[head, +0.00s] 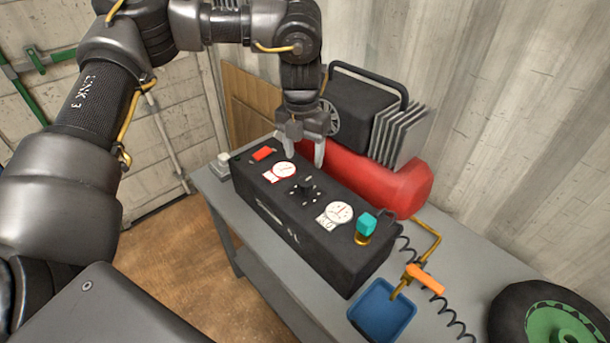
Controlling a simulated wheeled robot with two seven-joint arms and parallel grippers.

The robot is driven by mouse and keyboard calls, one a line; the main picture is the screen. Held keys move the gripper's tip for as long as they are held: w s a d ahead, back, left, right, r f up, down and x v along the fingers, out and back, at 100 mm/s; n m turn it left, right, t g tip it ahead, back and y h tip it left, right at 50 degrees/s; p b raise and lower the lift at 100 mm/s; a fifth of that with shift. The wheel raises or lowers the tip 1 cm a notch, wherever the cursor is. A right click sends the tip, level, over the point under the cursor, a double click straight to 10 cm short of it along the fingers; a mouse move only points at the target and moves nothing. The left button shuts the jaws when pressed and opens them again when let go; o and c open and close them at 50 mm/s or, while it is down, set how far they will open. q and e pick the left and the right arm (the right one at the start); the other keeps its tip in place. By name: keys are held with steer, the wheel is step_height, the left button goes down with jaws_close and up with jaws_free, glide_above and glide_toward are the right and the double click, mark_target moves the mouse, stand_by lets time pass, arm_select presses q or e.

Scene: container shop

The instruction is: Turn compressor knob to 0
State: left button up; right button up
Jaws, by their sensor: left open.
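The compressor's black control box (268,207) lies on the grey table, with a red tank (375,180) and a finned motor (365,112) behind it. A small black knob (306,184) stands up from the middle of its top panel, with white marks around it. Which mark it points at is too small to tell. My left gripper (303,152) is open and empty. It hangs fingers down near the back edge of the panel, behind the knob and apart from it. My right gripper is not in view.
A red switch (263,153), two white dials (284,170) (340,213) and a teal knob (366,223) sit on the panel. A blue tray (382,309), an orange-handled valve (425,279), a coiled hose and a wheel (550,312) are at right. Walls close in behind.

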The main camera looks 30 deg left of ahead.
mark_target(305, 181)
arm_select(q)
step_height(305, 181, down, 7)
steer(key=shift+w+f+p, duration=0.1)
steer(key=shift+p, duration=0.7)
steer(key=shift+d+f, duration=0.1)
steer(key=shift+f, duration=0.55)
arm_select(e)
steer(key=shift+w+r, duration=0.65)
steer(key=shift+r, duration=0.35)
arm_select(q)
steer(key=shift+c, duration=0.7)
steer(key=c, duration=0.8)
steer(key=shift+c, duration=0.2)
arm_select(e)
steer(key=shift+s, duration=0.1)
